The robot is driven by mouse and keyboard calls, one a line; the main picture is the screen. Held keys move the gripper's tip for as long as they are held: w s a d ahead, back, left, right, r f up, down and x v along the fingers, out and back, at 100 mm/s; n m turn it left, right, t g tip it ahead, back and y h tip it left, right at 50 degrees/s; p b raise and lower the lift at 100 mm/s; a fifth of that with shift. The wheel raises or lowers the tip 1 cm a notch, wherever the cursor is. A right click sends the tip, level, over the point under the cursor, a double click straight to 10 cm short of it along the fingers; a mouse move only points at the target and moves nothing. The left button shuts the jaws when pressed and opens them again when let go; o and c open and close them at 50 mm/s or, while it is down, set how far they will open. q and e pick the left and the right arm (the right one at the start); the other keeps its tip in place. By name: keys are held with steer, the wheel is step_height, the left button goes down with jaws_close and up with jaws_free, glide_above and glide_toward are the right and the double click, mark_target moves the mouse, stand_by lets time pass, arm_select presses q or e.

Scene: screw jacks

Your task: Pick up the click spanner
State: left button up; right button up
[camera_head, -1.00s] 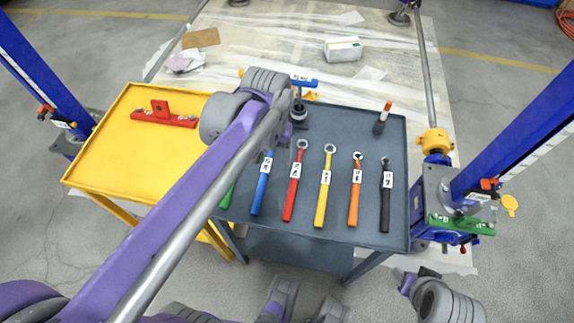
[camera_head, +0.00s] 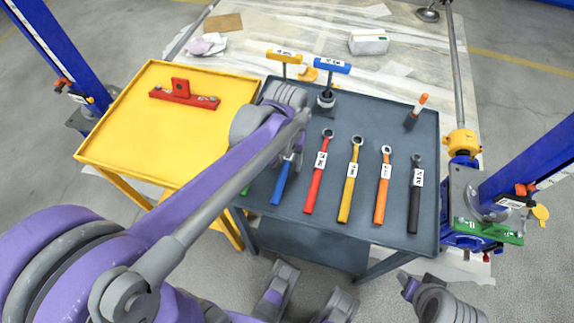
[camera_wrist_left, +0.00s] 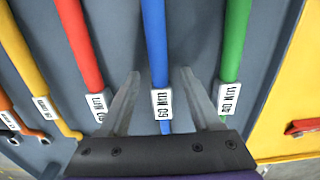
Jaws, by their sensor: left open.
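Click spanners lie side by side on the grey table: green (camera_head: 245,191), blue (camera_head: 280,186), red (camera_head: 314,188), yellow (camera_head: 349,185), orange (camera_head: 382,190) and black (camera_head: 415,205). Which one the task means is not clear. My left gripper (camera_wrist_left: 158,76) is open in the left wrist view, with the blue spanner (camera_wrist_left: 154,40) running between its fingers and not gripped. The blue spanner's white label appears to read 60 Nm. The green (camera_wrist_left: 235,45) and red (camera_wrist_left: 80,45) spanners lie just outside the fingers. In the head view my left arm hides the upper ends of the blue and green spanners.
A yellow table (camera_head: 140,130) with a red block tool (camera_head: 184,95) adjoins the grey table (camera_head: 385,115). T-handle tools (camera_head: 333,66) and an orange-topped tool (camera_head: 418,106) stand at the back. Blue posts (camera_head: 45,45) flank the tables.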

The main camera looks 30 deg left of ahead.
arm_select(q)
jaws_close()
stand_by(0.3)
stand_by(1.1)
